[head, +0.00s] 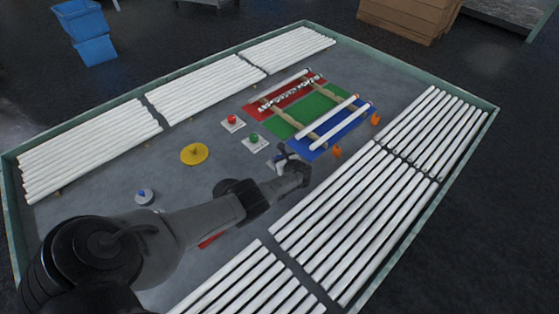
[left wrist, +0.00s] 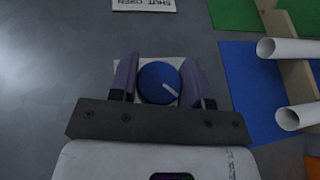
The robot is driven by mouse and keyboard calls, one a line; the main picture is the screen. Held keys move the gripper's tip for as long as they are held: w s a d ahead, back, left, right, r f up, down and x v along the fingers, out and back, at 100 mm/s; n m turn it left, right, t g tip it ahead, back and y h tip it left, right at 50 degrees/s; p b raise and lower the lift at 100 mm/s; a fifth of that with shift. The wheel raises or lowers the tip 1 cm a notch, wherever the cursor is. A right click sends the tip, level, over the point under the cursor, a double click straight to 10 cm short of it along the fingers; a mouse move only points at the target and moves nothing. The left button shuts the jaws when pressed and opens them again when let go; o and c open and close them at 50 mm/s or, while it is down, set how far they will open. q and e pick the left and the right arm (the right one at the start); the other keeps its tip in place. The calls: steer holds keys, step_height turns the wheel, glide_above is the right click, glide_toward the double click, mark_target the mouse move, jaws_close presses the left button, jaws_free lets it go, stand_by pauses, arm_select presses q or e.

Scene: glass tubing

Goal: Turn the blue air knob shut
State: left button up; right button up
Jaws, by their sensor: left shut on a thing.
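The blue air knob (left wrist: 153,76) is round, with a white pointer line that runs from near its middle toward the lower right in the left wrist view. It sits on a pale square plate (left wrist: 121,68). My left gripper (left wrist: 160,82) has its two purple fingers on either side of the knob and is shut on it. In the head view the left gripper (head: 291,168) is low at the table, in front of the green button; the knob there is mostly hidden by it. My right gripper is not in view.
A red button (head: 232,119) and green button (head: 253,138) stand nearby. Tubes rest on rails over a blue mat (head: 333,138). Orange pieces (head: 337,152) and white tube rows (head: 345,215) lie to the right.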

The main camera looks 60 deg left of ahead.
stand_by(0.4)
arm_select(q)
steer(key=o, duration=0.9)
steer(key=shift+d+r, duration=0.15)
steer(key=shift+r, duration=0.05)
steer(key=p+v, duration=0.7)
steer(key=v, duration=0.4)
steer(key=shift+w+d, duration=0.1)
steer(key=shift+d, duration=0.1)
steer(key=shift+v, duration=1)
steer(key=shift+f, duration=0.1)
